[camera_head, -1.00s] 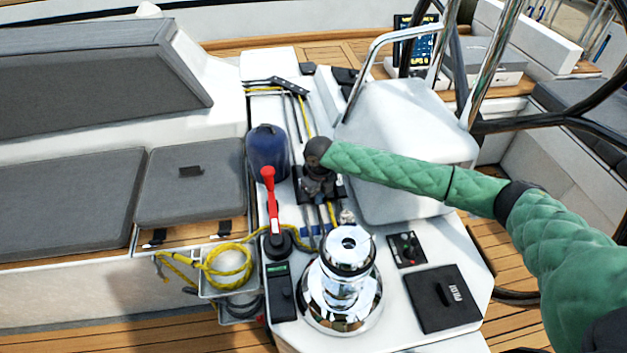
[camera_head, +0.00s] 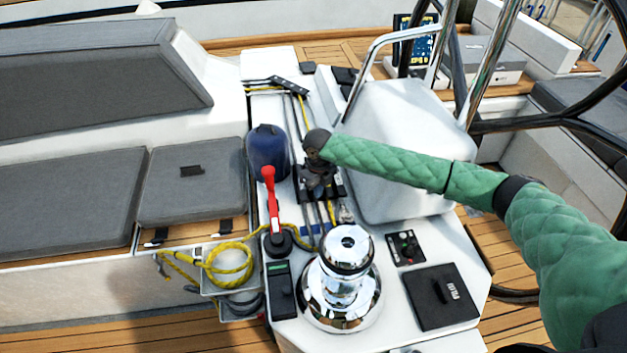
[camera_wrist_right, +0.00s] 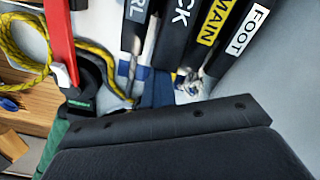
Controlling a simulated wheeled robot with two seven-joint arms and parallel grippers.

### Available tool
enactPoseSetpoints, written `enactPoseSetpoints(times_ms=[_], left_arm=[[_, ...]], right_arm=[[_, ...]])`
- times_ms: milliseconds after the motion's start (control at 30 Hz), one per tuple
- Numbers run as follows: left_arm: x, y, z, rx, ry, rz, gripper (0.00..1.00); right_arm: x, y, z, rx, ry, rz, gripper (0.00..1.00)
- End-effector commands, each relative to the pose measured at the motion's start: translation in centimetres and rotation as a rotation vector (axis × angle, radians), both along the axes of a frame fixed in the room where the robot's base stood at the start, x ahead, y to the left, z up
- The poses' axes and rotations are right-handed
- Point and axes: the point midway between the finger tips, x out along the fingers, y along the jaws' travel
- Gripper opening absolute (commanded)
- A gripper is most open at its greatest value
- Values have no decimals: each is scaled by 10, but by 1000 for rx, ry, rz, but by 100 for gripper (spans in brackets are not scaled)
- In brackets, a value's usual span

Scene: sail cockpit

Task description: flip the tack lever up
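The tack lever (camera_wrist_right: 178,38) is a black lever in the right wrist view, with a white label cut off to "CK" at the top edge. It lies in a row between a lever ending in "RL" (camera_wrist_right: 137,22) and the yellow-labelled MAIN lever (camera_wrist_right: 211,30). The FOOT lever (camera_wrist_right: 240,38) is at the right end. In the head view my right gripper (camera_head: 318,182) points down over the black lever bank (camera_head: 338,186) and hides most of it. Its fingertips are too dark and small to tell open from shut, or whether they touch a lever. My left gripper is out of view.
A red-handled lever (camera_head: 271,200) stands close left of the bank, with a blue covered winch (camera_head: 267,150) behind it. A chrome winch (camera_head: 343,285) stands in front. A white housing (camera_head: 400,145) is on the right. Yellow rope (camera_head: 229,262) lies at left.

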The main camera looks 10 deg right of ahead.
Motion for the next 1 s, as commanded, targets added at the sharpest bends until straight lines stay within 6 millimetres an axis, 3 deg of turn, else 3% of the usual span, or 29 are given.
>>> enactPoseSetpoints(times_ms=[600,1000], left_arm=[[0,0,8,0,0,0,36],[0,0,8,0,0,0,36]], right_arm=[[14,-1,18,3,-12,-4,0],[16,-1,18,1,-12,-5,0]])
